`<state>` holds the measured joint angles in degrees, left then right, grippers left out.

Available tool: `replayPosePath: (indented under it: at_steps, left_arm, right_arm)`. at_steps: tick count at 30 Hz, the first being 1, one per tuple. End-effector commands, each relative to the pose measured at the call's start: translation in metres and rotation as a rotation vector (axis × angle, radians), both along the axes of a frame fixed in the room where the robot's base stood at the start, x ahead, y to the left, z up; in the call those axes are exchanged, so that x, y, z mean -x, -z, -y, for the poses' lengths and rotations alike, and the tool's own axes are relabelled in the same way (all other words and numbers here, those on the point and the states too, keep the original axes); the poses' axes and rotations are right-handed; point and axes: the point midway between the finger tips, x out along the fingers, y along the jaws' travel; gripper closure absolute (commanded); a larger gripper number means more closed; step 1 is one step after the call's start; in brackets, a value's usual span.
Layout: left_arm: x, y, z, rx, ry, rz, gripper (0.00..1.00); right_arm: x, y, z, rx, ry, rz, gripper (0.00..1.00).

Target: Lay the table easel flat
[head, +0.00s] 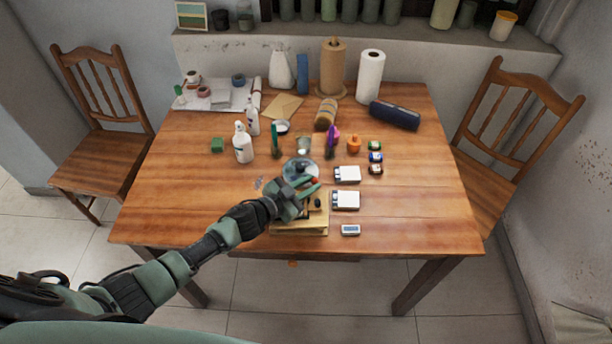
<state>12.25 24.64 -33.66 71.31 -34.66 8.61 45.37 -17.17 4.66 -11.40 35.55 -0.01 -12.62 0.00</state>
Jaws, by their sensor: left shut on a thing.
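The table easel (300,230), a small light wooden piece, is at the front middle of the wooden table (420,220). My left arm reaches in from the lower left, and its gripper (308,188) is over the easel's far part. The gripper is shut on the easel, though the fingers and wrist hide the exact contact. The gripper and forearm cover much of the easel's left and upper part, and I cannot tell its exact tilt. My right gripper is not in view.
Two white boxes (345,200) and a small white-and-blue block (350,230) lie close right of the easel. A round clear dish (300,167) is just beyond the gripper. White bottles (243,146) stand further left. The table's front left and front right are clear.

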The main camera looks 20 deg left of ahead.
Motion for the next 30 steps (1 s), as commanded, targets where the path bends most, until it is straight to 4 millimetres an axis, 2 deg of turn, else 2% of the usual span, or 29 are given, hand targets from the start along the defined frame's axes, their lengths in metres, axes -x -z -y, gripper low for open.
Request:
replayPosePath:
  at_steps: [3,12,30]
  left_arm:
    - [-0.002,0.000,0.001,-0.049,-0.001,-0.007,1.00]
    - [-0.003,0.010,0.004,-0.129,-0.002,-0.025,1.00]
    - [-0.003,0.016,0.005,-0.159,-0.001,-0.034,1.00]
  right_arm:
    - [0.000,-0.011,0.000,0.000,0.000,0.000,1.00]
    - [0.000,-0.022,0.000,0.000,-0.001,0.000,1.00]
    - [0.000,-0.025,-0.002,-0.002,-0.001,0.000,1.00]
